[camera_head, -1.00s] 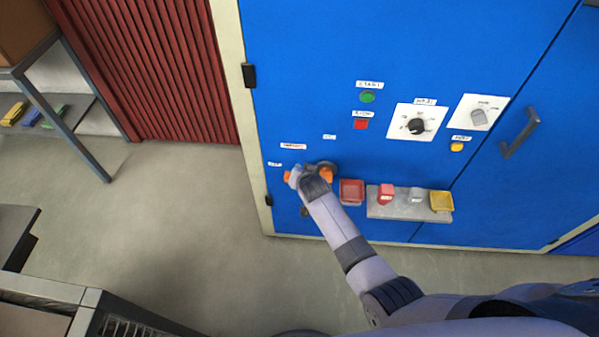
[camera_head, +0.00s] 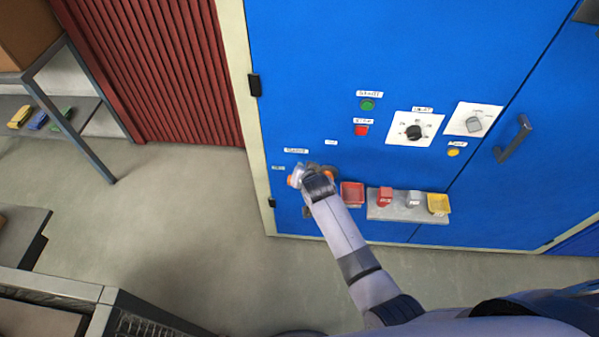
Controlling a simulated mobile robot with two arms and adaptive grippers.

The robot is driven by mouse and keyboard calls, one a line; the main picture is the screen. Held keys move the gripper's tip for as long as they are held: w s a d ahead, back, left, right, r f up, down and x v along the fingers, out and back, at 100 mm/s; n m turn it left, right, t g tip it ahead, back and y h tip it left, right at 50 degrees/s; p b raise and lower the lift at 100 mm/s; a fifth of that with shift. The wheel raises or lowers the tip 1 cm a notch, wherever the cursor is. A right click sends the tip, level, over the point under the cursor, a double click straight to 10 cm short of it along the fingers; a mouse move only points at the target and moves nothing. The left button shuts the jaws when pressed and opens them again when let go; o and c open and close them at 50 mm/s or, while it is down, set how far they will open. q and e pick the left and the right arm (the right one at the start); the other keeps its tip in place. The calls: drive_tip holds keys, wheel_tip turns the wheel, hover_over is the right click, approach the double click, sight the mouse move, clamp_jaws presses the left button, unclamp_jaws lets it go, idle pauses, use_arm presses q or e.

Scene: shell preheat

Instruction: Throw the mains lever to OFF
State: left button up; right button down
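My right arm reaches in from the lower right, and its gripper (camera_head: 305,177) is at the lower left of the blue cabinet front (camera_head: 330,60). The gripper and wrist cover most of the mains lever there. Only small orange parts (camera_head: 291,181) show beside the wrist, and I cannot tell whether they belong to the lever or its mount. The lever's position and the fingers' grip are hidden. Small labels (camera_head: 296,150) sit above and beside this spot, too blurred to read surely. My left gripper is not in view.
Right of the gripper are a red bin (camera_head: 352,194) and a grey shelf (camera_head: 385,213) with red and grey blocks and a yellow bin (camera_head: 438,203). Above are a green button (camera_head: 367,105), red button (camera_head: 361,130) and dials (camera_head: 413,132). A grey bench (camera_head: 50,285) stands lower left.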

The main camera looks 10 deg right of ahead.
drive_tip(key=shift+a+v, duration=0.2)
drive_tip(key=shift+v, duration=0.7)
drive_tip(key=shift+a+v, duration=0.2)
drive_tip(key=shift+v, duration=0.75)
drive_tip(key=shift+a+v, duration=0.2)
drive_tip(key=shift+v, duration=0.7)
drive_tip(key=shift+r, duration=0.15)
